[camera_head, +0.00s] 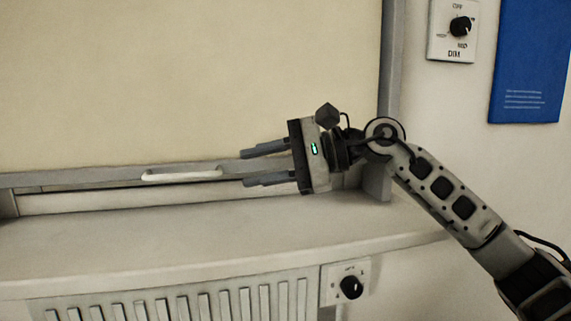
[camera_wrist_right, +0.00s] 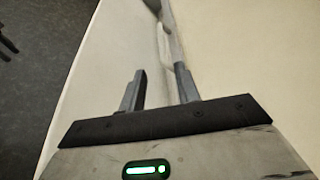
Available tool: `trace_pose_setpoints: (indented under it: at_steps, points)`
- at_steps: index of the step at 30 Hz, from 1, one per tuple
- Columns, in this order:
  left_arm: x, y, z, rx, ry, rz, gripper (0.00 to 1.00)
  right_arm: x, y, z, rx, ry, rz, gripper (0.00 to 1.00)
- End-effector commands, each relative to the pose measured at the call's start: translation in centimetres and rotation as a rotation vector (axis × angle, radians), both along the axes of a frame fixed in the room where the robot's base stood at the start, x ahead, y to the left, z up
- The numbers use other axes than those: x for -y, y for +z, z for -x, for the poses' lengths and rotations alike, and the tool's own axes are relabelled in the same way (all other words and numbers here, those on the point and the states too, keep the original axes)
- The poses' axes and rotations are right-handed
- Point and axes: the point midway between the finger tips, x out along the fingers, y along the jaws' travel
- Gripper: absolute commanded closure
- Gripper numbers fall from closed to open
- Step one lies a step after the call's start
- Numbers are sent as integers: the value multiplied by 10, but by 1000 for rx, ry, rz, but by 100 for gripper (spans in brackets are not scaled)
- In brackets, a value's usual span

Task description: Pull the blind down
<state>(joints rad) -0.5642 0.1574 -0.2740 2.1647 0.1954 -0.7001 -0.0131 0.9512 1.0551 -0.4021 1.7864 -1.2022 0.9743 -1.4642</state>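The cream blind (camera_head: 190,80) covers most of the window in the head view, its grey bottom bar low and close above the sill. A white handle (camera_head: 182,174) is fixed on that bar; it also shows in the right wrist view (camera_wrist_right: 164,42), beyond the fingertips. My right gripper (camera_head: 247,168) is open and empty, to the right of the handle and apart from it, its fingers pointing left toward it. In the right wrist view the two fingers (camera_wrist_right: 160,75) stand apart with nothing between them. My left gripper is not in view.
The sill (camera_head: 180,237) runs below the blind, with a radiator (camera_head: 180,304) and a control knob (camera_head: 350,287) under it. The grey window frame (camera_head: 391,60) stands at the right. A dimmer switch (camera_head: 452,30) and a blue board (camera_head: 530,60) hang on the wall.

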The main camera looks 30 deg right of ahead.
Motion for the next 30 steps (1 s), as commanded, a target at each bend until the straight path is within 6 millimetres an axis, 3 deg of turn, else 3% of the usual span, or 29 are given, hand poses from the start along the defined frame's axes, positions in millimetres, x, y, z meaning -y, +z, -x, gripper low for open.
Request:
trace_pose_setpoints:
  at_steps: [3,9,26,30]
  points:
    - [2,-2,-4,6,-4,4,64,19,3,12,-1,-3,3,67]
    - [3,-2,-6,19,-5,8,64,34,8,24,-2,-1,0,67]
    - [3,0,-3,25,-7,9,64,37,10,25,-1,0,0,67]
    - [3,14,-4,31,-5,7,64,37,23,25,-1,0,0,67]
